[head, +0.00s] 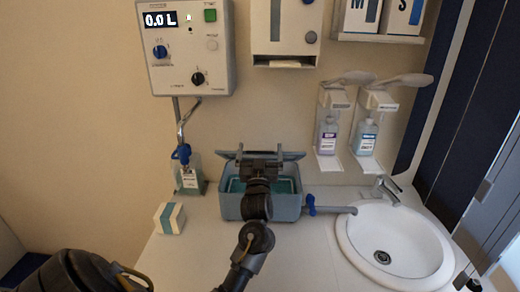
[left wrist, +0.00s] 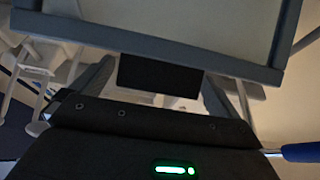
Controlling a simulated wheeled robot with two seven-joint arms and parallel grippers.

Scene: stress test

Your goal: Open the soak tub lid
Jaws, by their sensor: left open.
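The soak tub (head: 288,208) is a grey box on the counter with blue-green liquid inside. Its grey lid (head: 292,155) stands raised at the tub's back edge, so the tub is open at the top. My left gripper (head: 261,165) is over the tub, in front of the raised lid, and hides part of both. In the left wrist view the lid (left wrist: 150,38) fills the top as a pale panel with a grey rim. A black block (left wrist: 160,76) at its edge lies between my open left fingers; I cannot tell whether they touch it. My right gripper is not in view.
A sink (head: 345,240) lies right of the tub, with a pipe and blue valve (head: 311,204) between. A bottle (head: 188,178) and a small white box (head: 169,218) stand left of it. A control panel (head: 187,48) and dispensers (head: 328,135) hang on the wall.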

